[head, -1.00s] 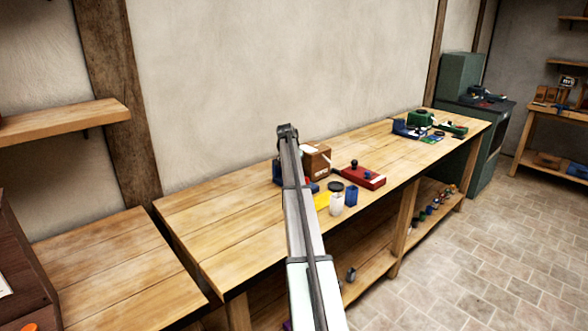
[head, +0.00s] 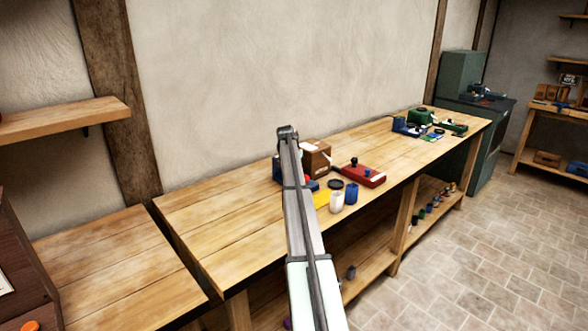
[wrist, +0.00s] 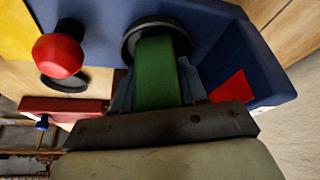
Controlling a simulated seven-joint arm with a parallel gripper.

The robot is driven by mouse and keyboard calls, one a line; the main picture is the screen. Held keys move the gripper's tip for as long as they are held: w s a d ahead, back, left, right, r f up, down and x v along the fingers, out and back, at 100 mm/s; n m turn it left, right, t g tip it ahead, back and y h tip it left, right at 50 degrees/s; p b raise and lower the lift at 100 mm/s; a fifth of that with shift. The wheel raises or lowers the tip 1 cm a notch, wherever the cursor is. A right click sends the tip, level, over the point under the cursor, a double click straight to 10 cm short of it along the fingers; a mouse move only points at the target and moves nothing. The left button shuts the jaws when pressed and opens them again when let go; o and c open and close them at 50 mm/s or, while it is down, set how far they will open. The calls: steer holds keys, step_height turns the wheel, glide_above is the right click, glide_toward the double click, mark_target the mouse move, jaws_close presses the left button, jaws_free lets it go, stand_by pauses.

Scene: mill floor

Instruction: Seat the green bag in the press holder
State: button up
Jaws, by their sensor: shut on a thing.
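The green bag (wrist: 154,75) is upright in the middle of the wrist view, between the fingers of my gripper (wrist: 157,95), which is shut on it. The bag's far end overlaps a round dark ring (wrist: 130,45), apparently the press holder, on a blue body (wrist: 215,30). I cannot tell whether the bag is inside the ring or just above it. A red ball knob (wrist: 57,55) stands left of the ring. In the head view, the blue press (head: 277,172) is partly behind my arm, and the bag and gripper are hidden.
A red box with a dark knob (head: 365,175), a brown box (head: 316,158), a white cup (head: 336,202) and a blue cup (head: 352,193) stand close by on the bench. A black disc (wrist: 62,83) lies near the red knob. The bench's left part (head: 200,215) is clear.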

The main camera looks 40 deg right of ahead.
steer(key=o, duration=0.8)
steer(key=shift+v, duration=5.5)
steer(key=shift+s+d, duration=0.1)
